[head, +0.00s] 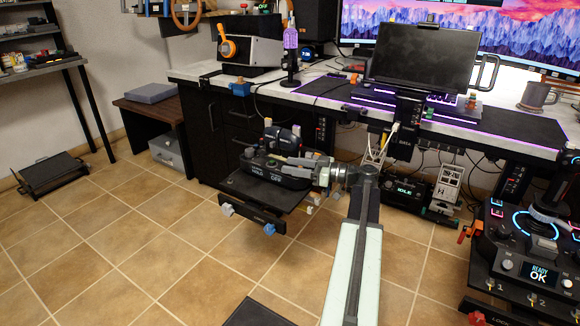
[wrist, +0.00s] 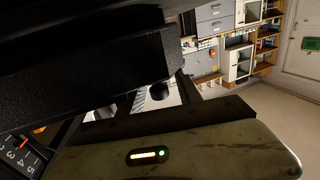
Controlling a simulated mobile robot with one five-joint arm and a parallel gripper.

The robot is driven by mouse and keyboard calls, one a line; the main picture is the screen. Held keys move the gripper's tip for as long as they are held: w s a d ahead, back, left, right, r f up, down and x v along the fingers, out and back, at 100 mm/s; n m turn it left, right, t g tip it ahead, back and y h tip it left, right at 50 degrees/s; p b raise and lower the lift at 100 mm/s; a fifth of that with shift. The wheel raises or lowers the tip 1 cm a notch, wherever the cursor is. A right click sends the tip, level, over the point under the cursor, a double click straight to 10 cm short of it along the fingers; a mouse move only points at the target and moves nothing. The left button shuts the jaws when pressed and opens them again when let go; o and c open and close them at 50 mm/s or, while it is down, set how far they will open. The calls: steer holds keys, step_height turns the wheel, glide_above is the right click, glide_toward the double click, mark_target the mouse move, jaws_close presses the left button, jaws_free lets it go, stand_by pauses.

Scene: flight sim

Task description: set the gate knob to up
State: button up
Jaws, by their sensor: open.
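My gripper (head: 302,168) reaches left from the end of my arm in the head view. It is open, close to a black control unit (head: 262,166) on a small side shelf. I cannot tell whether they touch. The unit has white labels and a dark rounded handle on top. I cannot make out which part is the gate knob or its setting. In the wrist view a large dark body fills the upper left, and a small dark rounded knob (wrist: 159,91) shows under its edge. A black dial panel (wrist: 20,153) with white numbers is at lower left.
The desk (head: 455,118) with a black monitor (head: 424,57) stands behind my arm. A lit control panel (head: 525,262) is at right.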

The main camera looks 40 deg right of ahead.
steer(key=shift+w+a, duration=0.15)
steer(key=shift+w, duration=0.15)
jaws_close()
stand_by(1.2)
